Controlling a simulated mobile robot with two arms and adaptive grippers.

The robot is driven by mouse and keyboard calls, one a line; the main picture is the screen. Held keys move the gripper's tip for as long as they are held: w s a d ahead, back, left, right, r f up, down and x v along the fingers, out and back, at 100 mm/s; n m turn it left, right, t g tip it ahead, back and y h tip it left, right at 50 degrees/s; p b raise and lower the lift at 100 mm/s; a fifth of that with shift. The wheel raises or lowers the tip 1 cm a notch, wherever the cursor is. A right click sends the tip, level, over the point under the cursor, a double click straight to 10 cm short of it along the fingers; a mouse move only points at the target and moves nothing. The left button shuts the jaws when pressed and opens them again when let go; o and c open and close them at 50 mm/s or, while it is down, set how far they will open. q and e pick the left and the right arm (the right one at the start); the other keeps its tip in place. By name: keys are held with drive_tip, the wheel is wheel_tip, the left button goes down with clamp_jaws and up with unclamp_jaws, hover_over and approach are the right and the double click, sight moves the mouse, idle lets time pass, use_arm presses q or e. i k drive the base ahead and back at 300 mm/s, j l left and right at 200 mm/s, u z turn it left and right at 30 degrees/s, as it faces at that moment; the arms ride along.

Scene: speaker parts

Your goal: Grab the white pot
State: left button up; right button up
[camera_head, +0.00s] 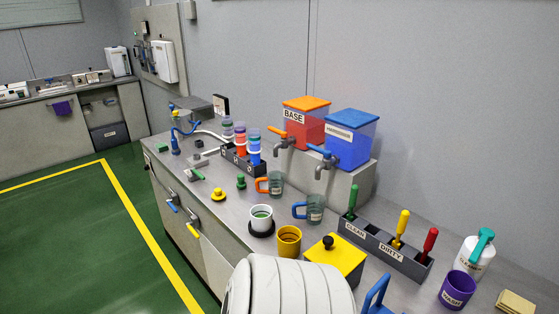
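A white pot (261,218) stands upright on a dark round base on the grey counter, near its front edge. Its rim is open and something green shows inside. Neither of my grippers is in view, so I cannot see their state. A large white ridged shape fills the bottom middle of the view in front of the counter; I cannot tell for sure whether it is part of my arm.
A yellow cup (288,242) stands close to the pot's right, then a yellow box (335,258) with a black knob. Clear mugs with orange (262,186) and blue (299,210) handles stand behind. A grey divided holder (384,250) is at right. Counter left of the pot is fairly open.

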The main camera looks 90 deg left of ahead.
sight(261, 215)
drive_tip(key=u, duration=2.9)
